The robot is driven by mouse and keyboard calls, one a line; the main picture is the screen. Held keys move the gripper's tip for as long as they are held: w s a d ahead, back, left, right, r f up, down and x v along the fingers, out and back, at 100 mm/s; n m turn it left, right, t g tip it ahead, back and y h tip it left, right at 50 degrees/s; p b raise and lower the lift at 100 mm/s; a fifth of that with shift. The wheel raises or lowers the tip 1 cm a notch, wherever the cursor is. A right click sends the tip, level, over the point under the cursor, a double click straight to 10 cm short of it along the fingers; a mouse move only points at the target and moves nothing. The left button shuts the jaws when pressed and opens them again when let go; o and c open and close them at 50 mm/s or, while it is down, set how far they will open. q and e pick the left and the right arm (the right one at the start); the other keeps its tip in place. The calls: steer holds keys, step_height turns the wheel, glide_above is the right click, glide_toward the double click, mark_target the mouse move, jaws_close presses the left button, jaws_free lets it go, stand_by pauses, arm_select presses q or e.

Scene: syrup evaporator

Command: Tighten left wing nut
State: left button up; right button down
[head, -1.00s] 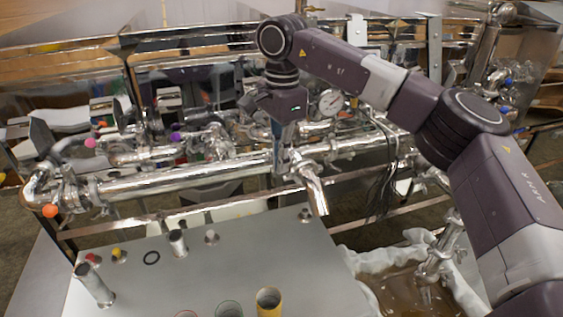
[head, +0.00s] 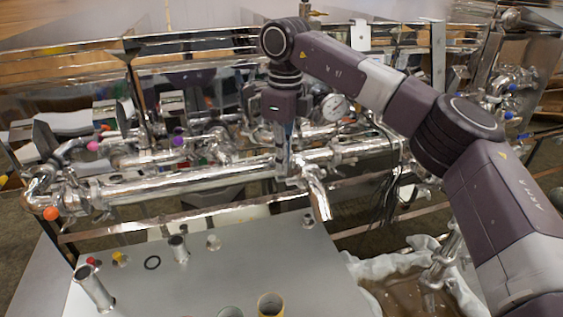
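My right gripper (head: 284,150) points down at the long shiny steel pipe (head: 190,186), near where a short spout (head: 317,194) bends off it. The fingers overlap the bright metal fittings there, and I cannot tell whether they are open, shut or touching. I cannot make out a wing nut at the fingertips; the gripper and glare hide that spot. Another clamped joint (head: 72,190) is at the pipe's left end, beside an orange ball (head: 51,214). My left gripper is not in view.
A round gauge (head: 333,107) stands behind the pipe, right of the gripper. A cloth-lined container (head: 400,290) of brown liquid is at lower right.

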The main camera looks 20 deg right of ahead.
steer(key=shift+w+d+f+m+b, duration=0.1)
steer(key=shift+d+m+b, duration=0.1)
steer(key=shift+m, duration=1.2)
steer(key=shift+w+d+f+m+b, duration=0.15)
steer(key=shift+d+m, duration=0.1)
steer(key=shift+m, duration=1.15)
steer(key=shift+s+d+m+b, duration=0.1)
steer(key=shift+d+m+b, duration=0.1)
steer(key=shift+m, duration=1.2)
steer(key=c, duration=2.3)
jaws_free()
steer(key=shift+c, duration=0.2)
steer(key=shift+r, duration=0.1)
